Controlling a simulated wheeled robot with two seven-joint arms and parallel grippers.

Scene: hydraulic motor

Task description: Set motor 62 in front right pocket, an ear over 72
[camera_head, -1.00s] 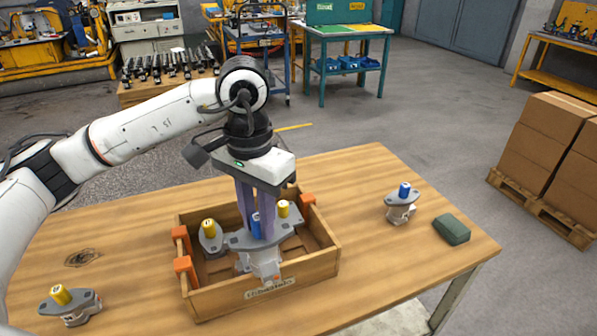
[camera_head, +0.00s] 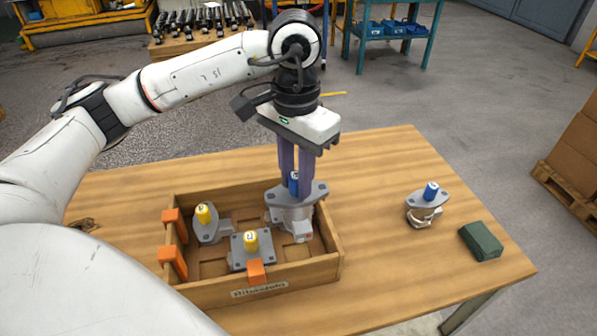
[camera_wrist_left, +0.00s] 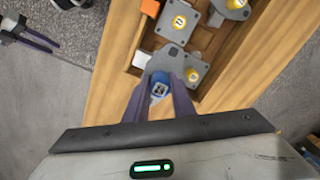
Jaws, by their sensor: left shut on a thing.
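My left gripper (camera_head: 296,172) points down, shut on the blue-capped motor (camera_head: 290,198) over the right part of the wooden crate (camera_head: 215,292). The motor is upright; I cannot tell whether it touches the crate floor. One yellow-capped motor (camera_head: 205,222) sits back left in the crate, another (camera_head: 251,243) at the front, left of the held one. The left wrist view shows a third yellow-capped motor (camera_wrist_left: 193,72) close beside the held motor; in the head view it is hidden. Whether the held flange overlaps a neighbour's is unclear. Cap numbers are too small to read surely.
Another blue-capped motor (camera_head: 424,207) stands on the table (camera_head: 385,160) to the right, near a dark green block (camera_head: 481,241). Orange blocks (camera_head: 171,222) sit on the crate's walls. The table between crate and loose motor is clear.

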